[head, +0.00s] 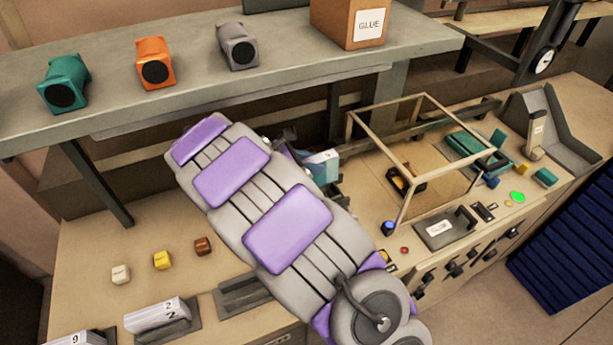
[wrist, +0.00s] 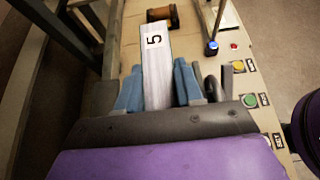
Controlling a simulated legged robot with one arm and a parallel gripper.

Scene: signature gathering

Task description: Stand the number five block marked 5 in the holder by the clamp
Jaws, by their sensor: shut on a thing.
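My gripper (wrist: 158,88) is shut on the white number five block (wrist: 155,65), with blue fingers on both sides of it. The 5 reads clearly near the block's far end in the wrist view. In the head view the block (head: 321,157) shows only partly beside my arm, above the bench and left of the wooden frame; my gripper is mostly hidden there. A dark grey holder (head: 243,293) with an apparently empty slot sits at the front, left of my arm. A teal device (head: 468,145) at the right may be the clamp; I cannot tell.
Blocks marked 2 (head: 158,314) and 9 (head: 75,338) are at the front left. An open wooden frame (head: 403,215) stands right of my arm, with buttons and levers before it. A shelf (head: 200,80) with coloured speaker-like items and a GLUE box (head: 345,22) overhangs the back.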

